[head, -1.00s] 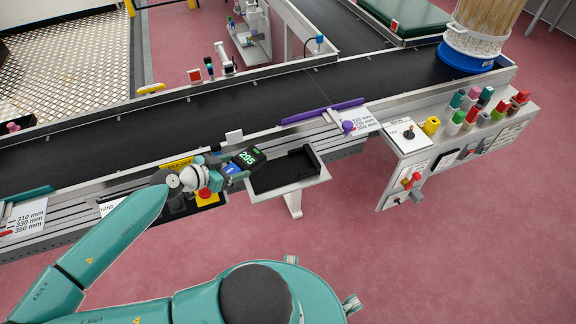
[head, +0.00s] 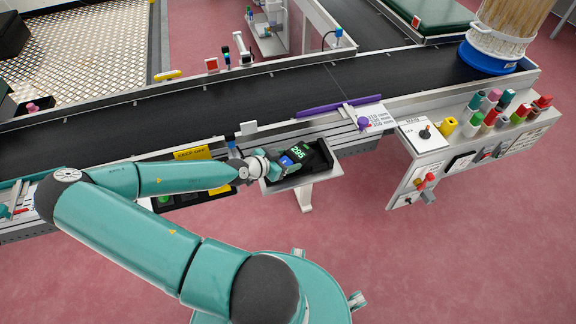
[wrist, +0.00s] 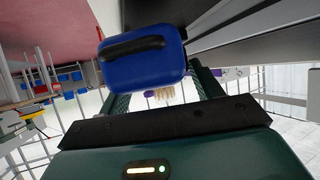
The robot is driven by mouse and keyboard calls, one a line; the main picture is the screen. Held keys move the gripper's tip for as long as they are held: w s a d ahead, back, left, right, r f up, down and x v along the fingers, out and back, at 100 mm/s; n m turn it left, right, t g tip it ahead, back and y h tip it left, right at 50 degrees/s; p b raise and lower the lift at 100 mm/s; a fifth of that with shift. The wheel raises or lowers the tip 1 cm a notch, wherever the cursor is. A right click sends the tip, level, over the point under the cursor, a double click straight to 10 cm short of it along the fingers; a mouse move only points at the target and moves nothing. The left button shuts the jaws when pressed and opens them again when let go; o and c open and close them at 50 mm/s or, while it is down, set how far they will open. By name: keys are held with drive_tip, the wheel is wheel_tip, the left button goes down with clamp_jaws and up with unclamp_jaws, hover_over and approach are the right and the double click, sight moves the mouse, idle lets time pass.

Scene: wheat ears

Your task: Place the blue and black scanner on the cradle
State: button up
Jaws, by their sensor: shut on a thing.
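The blue and black scanner (head: 297,155) has a lit display reading 295 and a blue end. In the wrist view the blue end of the scanner (wrist: 142,58), with a black strip on it, fills the space between the fingers. My gripper (head: 284,165) is shut on the scanner by its blue end. The cradle (head: 326,168) is a grey shelf with a black holder on a post beside the conveyor. The scanner is over the cradle and hides much of the black holder. I cannot tell whether it touches the holder.
A black conveyor (head: 200,115) runs behind the cradle. A purple bar (head: 325,107) lies along its near edge. The pink floor (head: 390,260) in front is clear.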

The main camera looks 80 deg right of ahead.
drive_tip(key=shift+s+d+f, duration=0.25)
drive_tip(key=shift+s+f, duration=0.05)
drive_tip(key=shift+f, duration=1.65)
drive_tip(key=o, duration=1.2)
drive_tip(key=shift+f, duration=0.1)
drive_tip(key=shift+c, duration=0.2)
drive_tip(key=v, duration=1.2)
